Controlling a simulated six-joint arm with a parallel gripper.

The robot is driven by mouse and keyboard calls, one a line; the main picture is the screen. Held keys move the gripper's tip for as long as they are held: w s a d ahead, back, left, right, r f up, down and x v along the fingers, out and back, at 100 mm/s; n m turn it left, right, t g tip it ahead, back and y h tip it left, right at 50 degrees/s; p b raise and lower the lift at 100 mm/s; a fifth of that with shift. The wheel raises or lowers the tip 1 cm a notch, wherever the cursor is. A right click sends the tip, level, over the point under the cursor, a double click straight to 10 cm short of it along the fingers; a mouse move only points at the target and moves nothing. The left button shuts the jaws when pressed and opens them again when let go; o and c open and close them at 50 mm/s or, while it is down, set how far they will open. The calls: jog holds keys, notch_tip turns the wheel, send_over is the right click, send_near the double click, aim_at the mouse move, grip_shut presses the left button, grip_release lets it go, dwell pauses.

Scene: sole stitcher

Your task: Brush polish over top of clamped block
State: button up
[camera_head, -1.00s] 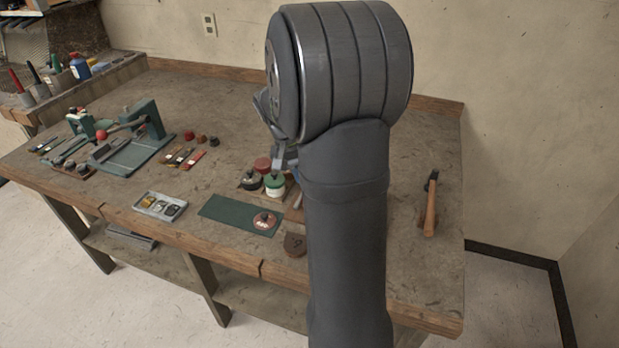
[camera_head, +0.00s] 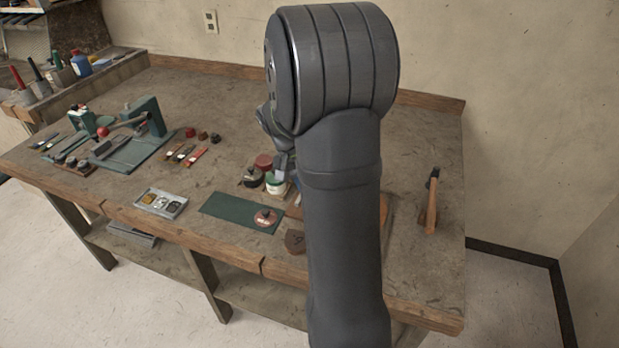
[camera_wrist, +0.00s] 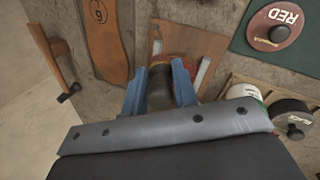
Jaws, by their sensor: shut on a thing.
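In the wrist view my gripper (camera_wrist: 158,82) is shut on a dark-handled brush (camera_wrist: 158,90). The brush points away from the camera. Its reddish bristle end lies over or near a brown wooden piece (camera_wrist: 205,44), which may be the block. I cannot tell whether the bristles touch it. Light strips lie beside this piece; no clamp can be made out. In the head view my arm hides the brush and most of this area. Part of the gripper shows beside the polish jars.
A white jar (camera_wrist: 245,92) and a black-lidded jar (camera_wrist: 292,114) stand close right of the gripper. A red lid (camera_wrist: 276,25) lies on a green mat (camera_head: 228,208). A leather sole (camera_wrist: 104,40) and a hammer (camera_head: 431,200) lie nearby. A grey tray (camera_head: 160,203) sits farther left.

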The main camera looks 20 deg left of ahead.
jog(key=shift+f, duration=0.85)
jog(key=shift+w+f, duration=0.6)
jog(key=shift+f, duration=0.2)
jog(key=shift+w+d+f, duration=0.1)
jog(key=shift+w+d, duration=0.05)
jog(key=shift+w, duration=2.85)
jog(key=shift+s, duration=3.55)
jog(key=shift+r, duration=4.05)
